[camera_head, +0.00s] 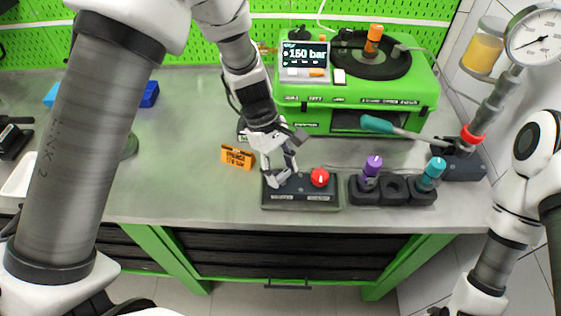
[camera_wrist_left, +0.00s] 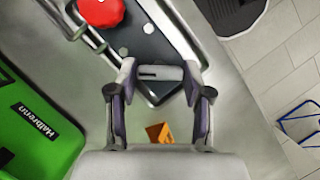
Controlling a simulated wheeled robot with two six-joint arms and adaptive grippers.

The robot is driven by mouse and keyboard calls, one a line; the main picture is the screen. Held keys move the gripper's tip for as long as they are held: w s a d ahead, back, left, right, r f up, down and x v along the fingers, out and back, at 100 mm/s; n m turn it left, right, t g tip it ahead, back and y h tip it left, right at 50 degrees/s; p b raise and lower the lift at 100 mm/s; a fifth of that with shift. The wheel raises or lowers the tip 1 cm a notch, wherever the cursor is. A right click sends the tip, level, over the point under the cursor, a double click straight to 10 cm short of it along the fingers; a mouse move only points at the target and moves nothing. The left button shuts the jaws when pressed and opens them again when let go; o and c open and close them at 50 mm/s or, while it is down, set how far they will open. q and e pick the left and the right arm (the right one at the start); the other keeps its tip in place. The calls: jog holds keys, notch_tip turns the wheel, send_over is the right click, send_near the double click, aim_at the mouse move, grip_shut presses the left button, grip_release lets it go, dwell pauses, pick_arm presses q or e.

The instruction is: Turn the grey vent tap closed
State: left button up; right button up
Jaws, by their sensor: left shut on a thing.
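The grey vent tap (camera_wrist_left: 160,73) shows in the left wrist view as a light grey bar with a dark slot. It sits on a dark panel box (camera_head: 306,201) beside a red knob (camera_head: 320,177), which also shows in the left wrist view (camera_wrist_left: 101,12). My left gripper (camera_head: 280,178) reaches down onto the left part of this box. It is shut on the tap, with one finger at each end of the bar. In the head view the fingers hide most of the tap. My right arm is at the right edge and its gripper is not clearly visible.
An orange sign (camera_head: 238,157) stands just left of the box. A green pump bench (camera_head: 300,115) with a 150 bar display is behind. A dark holder (camera_head: 394,188) with purple and teal knobs stands to the right.

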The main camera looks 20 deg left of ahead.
pick_arm(q)
jog(key=m+g+p, duration=0.1)
jog(key=m, duration=0.1)
jog(key=m+y+p, duration=0.1)
jog(key=m+p, duration=0.1)
jog(key=m, duration=0.1)
jog(key=shift+w+d+r+m+g, duration=0.1)
jog(key=shift+m+g, duration=0.2)
jog(key=shift+g, duration=0.1)
jog(key=shift+m+g+y+p, duration=0.3)
jog(key=shift+m+y+p, duration=0.65)
jog(key=shift+m, duration=0.95)
jog(key=o, duration=1.2)
jog(key=shift+c, duration=0.2)
jog(key=v, duration=1.1)
jog(key=shift+w+r, duration=0.25)
jog(key=shift+r, duration=0.1)
